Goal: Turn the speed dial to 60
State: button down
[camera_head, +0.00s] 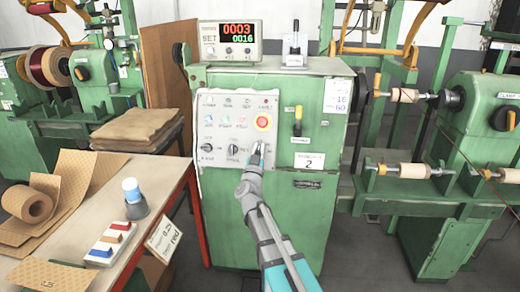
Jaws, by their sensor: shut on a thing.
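The control panel (219,128) is a light grey plate on the front of a green machine cabinet (318,225). My gripper (257,152) reaches up to the lower right part of the panel, below the emergency button. It is shut on a knob there that it mostly hides; I take this to be the speed dial. The dial's pointer and scale cannot be read. Two other knobs, a left one (207,146) and a middle one (234,149), are free.
A counter box (230,52) on the cabinet shows red 0003 and green 0016. A winding machine (485,130) stands at right.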

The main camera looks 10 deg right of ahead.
jog(key=m+g+h, duration=0.2)
jog(key=m, duration=0.1)
jog(key=m+g+h+p, duration=0.1)
jog(key=m+h, duration=0.2)
jog(key=m, duration=0.1)
jog(key=shift+w+d+g, duration=0.1)
jog(key=shift+g, duration=0.3)
jog(key=shift+d+f+m+g+h+p, duration=0.1)
jog(key=shift+m+g+h+p, duration=0.45)
jog(key=shift+m+g, duration=0.6)
jog(key=shift+d+f+m+g+h+p, duration=0.1)
jog(key=shift+m+g+h+p, duration=0.45)
jog(key=shift+m, duration=1.1)
jog(key=c, duration=0.7)
grip_release()
jog(key=shift+f, duration=0.1)
jog(key=shift+s, duration=0.2)
